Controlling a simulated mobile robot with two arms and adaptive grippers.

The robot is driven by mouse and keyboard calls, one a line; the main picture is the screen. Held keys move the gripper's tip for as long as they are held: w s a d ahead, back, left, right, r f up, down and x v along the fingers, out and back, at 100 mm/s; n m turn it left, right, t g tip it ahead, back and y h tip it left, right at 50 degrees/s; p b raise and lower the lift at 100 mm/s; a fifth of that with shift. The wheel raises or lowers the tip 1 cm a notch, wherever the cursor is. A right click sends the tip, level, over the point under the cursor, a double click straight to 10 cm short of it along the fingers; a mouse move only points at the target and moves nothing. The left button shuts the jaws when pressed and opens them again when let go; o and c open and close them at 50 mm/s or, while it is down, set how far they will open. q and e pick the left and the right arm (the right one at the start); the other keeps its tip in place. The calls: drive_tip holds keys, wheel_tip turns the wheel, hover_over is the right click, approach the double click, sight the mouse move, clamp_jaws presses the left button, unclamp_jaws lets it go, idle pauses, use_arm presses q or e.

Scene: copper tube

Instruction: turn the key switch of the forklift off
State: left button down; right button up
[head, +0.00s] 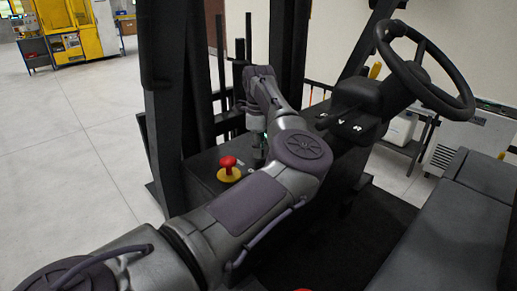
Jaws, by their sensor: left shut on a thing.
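The forklift's dark dash panel (205,172) stands in the middle of the head view. My left arm reaches across it from the lower left. My left gripper (259,156) points down at the panel, behind the red emergency knob, and is partly hidden by my own arm. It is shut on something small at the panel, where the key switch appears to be. The key itself is hidden by the fingers and arm, so its angle cannot be told. My right gripper is not in view.
A red mushroom knob (229,165) on a yellow base (229,175) sticks up close to the gripper. The steering wheel (424,70) and the seat (455,215) are to the right. A black mast post (165,90) stands left of the panel.

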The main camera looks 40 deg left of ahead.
use_arm(q)
drive_tip(key=n+b, duration=0.2)
drive_tip(key=shift+f+n, duration=0.15)
drive_tip(key=shift+n, duration=0.15)
drive_tip(key=shift+n+b, duration=0.65)
drive_tip(key=shift+n, duration=1.05)
drive_tip(key=n+b, duration=0.1)
drive_tip(key=n, duration=0.2)
drive_tip(key=shift+n, duration=1.5)
drive_tip(key=c, duration=1.2)
unclamp_jaws()
